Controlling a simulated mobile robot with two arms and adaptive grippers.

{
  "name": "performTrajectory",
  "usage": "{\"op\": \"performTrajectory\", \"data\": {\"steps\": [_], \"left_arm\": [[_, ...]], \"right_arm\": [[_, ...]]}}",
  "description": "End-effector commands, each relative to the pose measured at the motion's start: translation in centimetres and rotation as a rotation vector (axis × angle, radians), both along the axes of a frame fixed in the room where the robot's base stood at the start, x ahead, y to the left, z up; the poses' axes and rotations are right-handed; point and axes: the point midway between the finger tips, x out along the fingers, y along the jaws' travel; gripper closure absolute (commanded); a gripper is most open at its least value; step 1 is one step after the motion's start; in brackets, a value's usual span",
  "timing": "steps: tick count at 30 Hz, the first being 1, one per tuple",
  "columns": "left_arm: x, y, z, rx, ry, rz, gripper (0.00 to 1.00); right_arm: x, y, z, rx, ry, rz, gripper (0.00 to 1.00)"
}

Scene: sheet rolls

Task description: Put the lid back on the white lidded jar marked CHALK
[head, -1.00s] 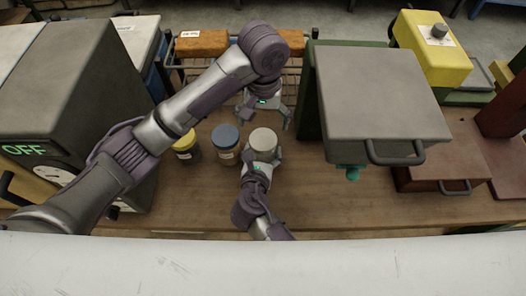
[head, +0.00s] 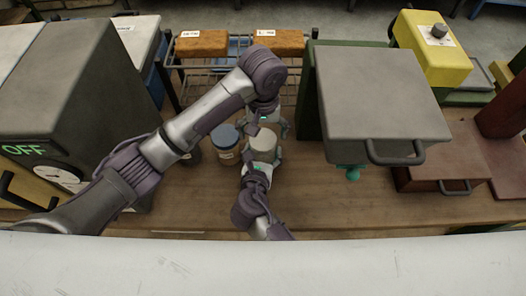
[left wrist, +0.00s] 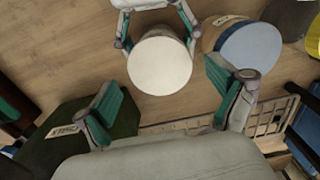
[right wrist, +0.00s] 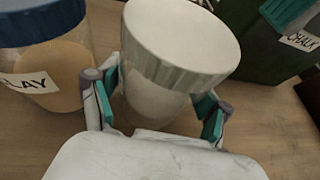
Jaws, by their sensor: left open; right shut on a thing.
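The jar (right wrist: 155,105) has a clear body with pale contents, and the white ribbed lid (right wrist: 180,40) rests on its top. I cannot tell if the lid is fully seated, and no label shows on this jar. My right gripper (right wrist: 160,95) is shut around the jar body, which stands upright on the bench. In the head view the lid (head: 263,139) shows just in front of my left gripper (head: 265,128). My left gripper is open; in the left wrist view the lid (left wrist: 160,64) lies between and beyond its fingers.
A blue-lidded jar (head: 225,136), its label partly reading LAY, stands close left. A dark green box with a CHALK label (right wrist: 303,40) and a grey box (head: 380,95) stand right. A wire rack (head: 290,75) is behind. Bench front is clear.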

Motion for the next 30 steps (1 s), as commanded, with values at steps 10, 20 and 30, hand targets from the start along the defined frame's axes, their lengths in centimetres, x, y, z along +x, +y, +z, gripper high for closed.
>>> {"op": "performTrajectory", "data": {"steps": [10, 20, 30], "left_arm": [[0.0, 0.0, -2.0, -0.001, -0.001, -0.001, 0.05], [0.0, 0.0, -2.0, -0.001, -0.001, 0.0, 0.3], [0.0, 0.0, -1.9, 0.0, -0.002, -0.046, 0.68]], "right_arm": [[0.0, 0.0, 0.0, 0.0, 0.0, 0.0, 1.0], [0.0, 0.0, 0.0, 0.0, 0.0, 0.0, 1.0], [0.0, 0.0, 0.0, 0.0, 0.0, 0.0, 1.0]]}}
